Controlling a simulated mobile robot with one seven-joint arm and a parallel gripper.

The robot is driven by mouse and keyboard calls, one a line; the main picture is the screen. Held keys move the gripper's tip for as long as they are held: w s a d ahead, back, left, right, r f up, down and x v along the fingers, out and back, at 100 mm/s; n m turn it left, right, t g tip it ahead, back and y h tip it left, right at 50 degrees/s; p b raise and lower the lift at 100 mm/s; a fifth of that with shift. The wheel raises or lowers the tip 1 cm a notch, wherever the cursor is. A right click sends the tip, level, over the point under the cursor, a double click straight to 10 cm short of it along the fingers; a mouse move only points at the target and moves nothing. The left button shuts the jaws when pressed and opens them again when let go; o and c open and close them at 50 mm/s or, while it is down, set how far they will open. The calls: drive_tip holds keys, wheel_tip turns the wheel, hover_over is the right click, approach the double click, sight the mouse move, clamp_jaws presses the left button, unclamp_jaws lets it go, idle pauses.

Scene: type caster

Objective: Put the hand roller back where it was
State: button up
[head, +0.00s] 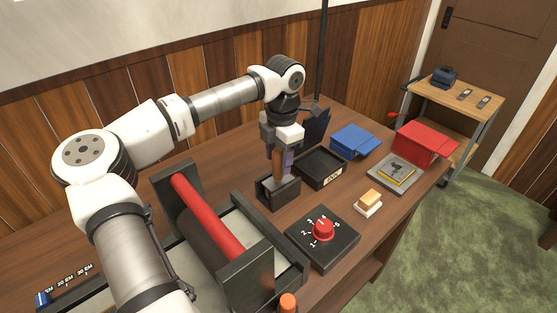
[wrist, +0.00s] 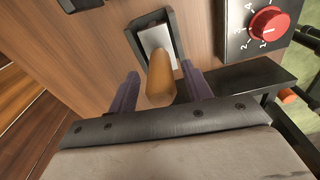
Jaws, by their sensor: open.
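The hand roller's tan wooden handle (wrist: 160,78) points up between my gripper's two fingers in the wrist view. In the head view the handle (head: 277,168) shows below my gripper (head: 282,168), partly covered by a finger. The handle stands roughly upright over a small dark open-topped holder (head: 278,199). The holder also shows in the wrist view (wrist: 131,38), with a pale surface inside. The roller's lower end is hidden. My gripper (wrist: 160,90) is open, one finger on each side of the handle, with gaps visible.
A press with a red roller (head: 207,215) stands at the front left. A black dial box with a red knob (head: 322,230) is right of the holder. A black tray (head: 321,167) sits behind it. Blue (head: 355,139) and red (head: 424,143) boxes are farther right.

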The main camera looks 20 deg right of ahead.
drive_tip(key=r, duration=0.3)
drive_tip(key=r+b, duration=0.1)
drive_tip(key=r, duration=0.7)
drive_tip(key=shift+d+b, duration=0.35)
drive_tip(key=shift+f, duration=0.1)
